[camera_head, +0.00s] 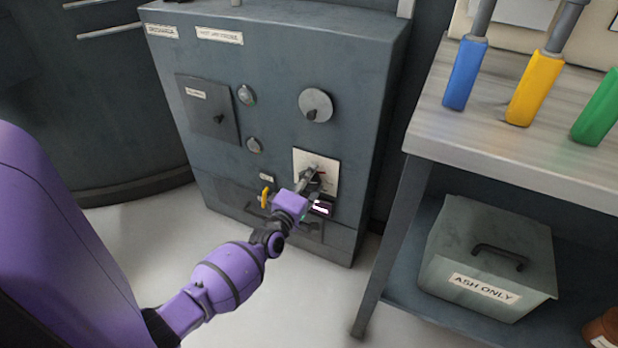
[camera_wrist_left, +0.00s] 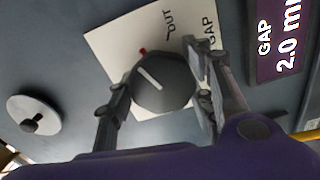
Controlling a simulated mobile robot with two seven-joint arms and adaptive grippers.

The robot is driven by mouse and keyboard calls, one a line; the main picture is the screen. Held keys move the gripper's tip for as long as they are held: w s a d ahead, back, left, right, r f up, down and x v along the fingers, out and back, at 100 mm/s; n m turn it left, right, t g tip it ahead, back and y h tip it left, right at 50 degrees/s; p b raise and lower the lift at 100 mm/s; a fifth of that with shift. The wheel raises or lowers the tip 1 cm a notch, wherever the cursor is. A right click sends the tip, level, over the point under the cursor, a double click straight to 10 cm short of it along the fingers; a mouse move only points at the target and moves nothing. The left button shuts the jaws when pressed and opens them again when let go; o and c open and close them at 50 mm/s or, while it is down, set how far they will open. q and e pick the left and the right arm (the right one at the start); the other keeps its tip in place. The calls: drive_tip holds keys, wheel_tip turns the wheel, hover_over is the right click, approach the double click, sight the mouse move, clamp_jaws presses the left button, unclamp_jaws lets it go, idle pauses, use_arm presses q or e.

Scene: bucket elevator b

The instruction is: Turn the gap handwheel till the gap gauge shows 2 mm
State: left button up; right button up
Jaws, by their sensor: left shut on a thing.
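The gap handwheel (camera_wrist_left: 163,84) is a dark round knob with a white pointer line, on a white plate (camera_wrist_left: 118,42) marked "OUT" and "GAP" with a small red mark. My left gripper (camera_wrist_left: 157,80) is shut on the handwheel, one finger on each side of its rim. The gap gauge (camera_wrist_left: 283,40) is a dark display reading "GAP 2.0 m", its edge cut off by the frame. In the head view my left gripper (camera_head: 309,180) reaches the white plate (camera_head: 328,163) and largely hides the handwheel. The gauge (camera_head: 320,208) is partly visible just below. My right gripper is not in view.
The grey cabinet (camera_head: 270,60) carries a round disc knob (camera_head: 316,105), a small panel (camera_head: 208,110) and a yellow handle (camera_head: 265,197). A bench (camera_head: 520,150) with coloured-handled tools stands at right, over an "ASH ONLY" box (camera_head: 490,250). The floor in front is clear.

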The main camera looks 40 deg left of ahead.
use_arm(q)
drive_tip(key=shift+w+a+r+m+p, duration=0.1)
drive_tip(key=shift+r+m+p, duration=0.05)
drive_tip(key=shift+m, duration=0.4)
drive_tip(key=shift+r+m+p, duration=0.1)
drive_tip(key=shift+m+p, duration=0.05)
drive_tip(key=shift+m, duration=0.4)
drive_tip(key=o, duration=1)
drive_tip(key=shift+o, duration=0.4)
drive_tip(key=shift+f, duration=0.1)
drive_tip(key=v, duration=1.2)
